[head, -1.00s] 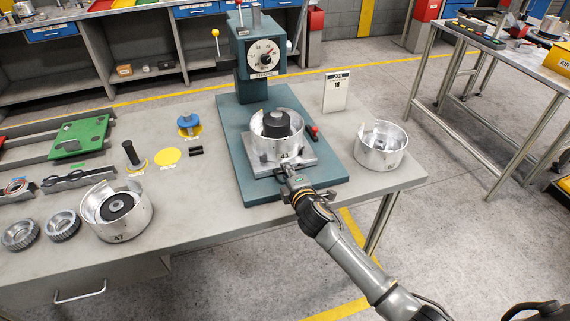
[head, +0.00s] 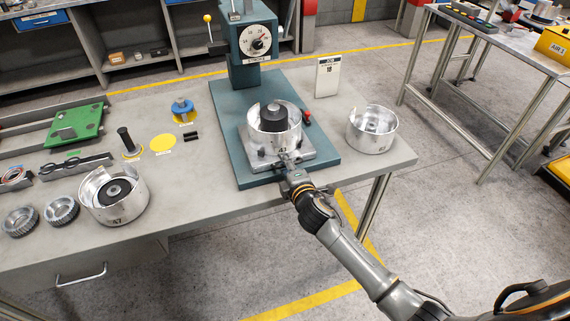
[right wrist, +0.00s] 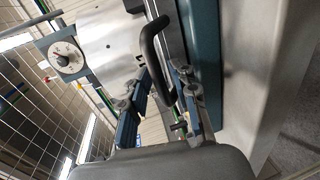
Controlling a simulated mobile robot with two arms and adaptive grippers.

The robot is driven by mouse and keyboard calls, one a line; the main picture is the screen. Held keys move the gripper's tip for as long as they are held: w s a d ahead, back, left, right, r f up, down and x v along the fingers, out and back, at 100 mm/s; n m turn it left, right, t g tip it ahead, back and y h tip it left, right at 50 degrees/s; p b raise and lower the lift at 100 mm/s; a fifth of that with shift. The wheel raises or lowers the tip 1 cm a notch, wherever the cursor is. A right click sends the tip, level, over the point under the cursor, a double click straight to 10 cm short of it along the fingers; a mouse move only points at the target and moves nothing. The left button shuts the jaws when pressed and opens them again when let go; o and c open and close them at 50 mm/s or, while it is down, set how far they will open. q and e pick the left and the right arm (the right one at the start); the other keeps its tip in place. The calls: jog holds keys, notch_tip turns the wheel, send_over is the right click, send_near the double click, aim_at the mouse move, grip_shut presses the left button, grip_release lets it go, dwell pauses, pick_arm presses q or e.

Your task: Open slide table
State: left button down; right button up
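The slide table (head: 262,161) is a grey metal plate on the teal base of a press. A silver cup-shaped housing (head: 262,129) with a dark round part inside stands on it. My right gripper (head: 288,164) is at the plate's front edge. In the right wrist view a black curved handle (right wrist: 150,42) runs between the two fingers of my right gripper (right wrist: 163,80), which appear closed around it; the exact contact is hard to see. My left gripper is not in view.
The teal press base (head: 220,105) carries a dial column (head: 257,42) behind the plate. A silver housing (head: 372,140) stands right of the base, and another (head: 125,213) at left. A sign (head: 328,78) stands behind. The floor in front of the table is clear.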

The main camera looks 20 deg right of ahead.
jog(key=shift+s, duration=0.1)
jog(key=shift+s, duration=0.3)
jog(key=v, duration=1.1)
jog(key=s+d+f+m+g, duration=0.15)
jog(key=s+f, duration=0.25)
jog(key=f, duration=0.6)
jog(key=s+d+f+m+g, duration=0.1)
jog(key=s+f+m+g, duration=0.25)
jog(key=f, duration=0.75)
jog(key=s+d+f+m+g, duration=0.15)
jog(key=s+f, duration=0.35)
jog(key=f, duration=0.5)
jog(key=s+f+m+g, duration=0.2)
jog(key=s+f, duration=0.4)
jog(key=s, duration=0.4)
jog(key=s+f+m+g, duration=0.3)
jog(key=s+f, duration=0.3)
jog(key=s, duration=0.5)
jog(key=s+f+m+g, duration=0.3)
jog(key=s+f, duration=0.3)
jog(key=s, duration=0.4)
jog(key=shift+s+d+f+m+h, duration=0.3)
jog(key=shift+s+m, duration=0.1)
jog(key=shift+m, duration=0.35)
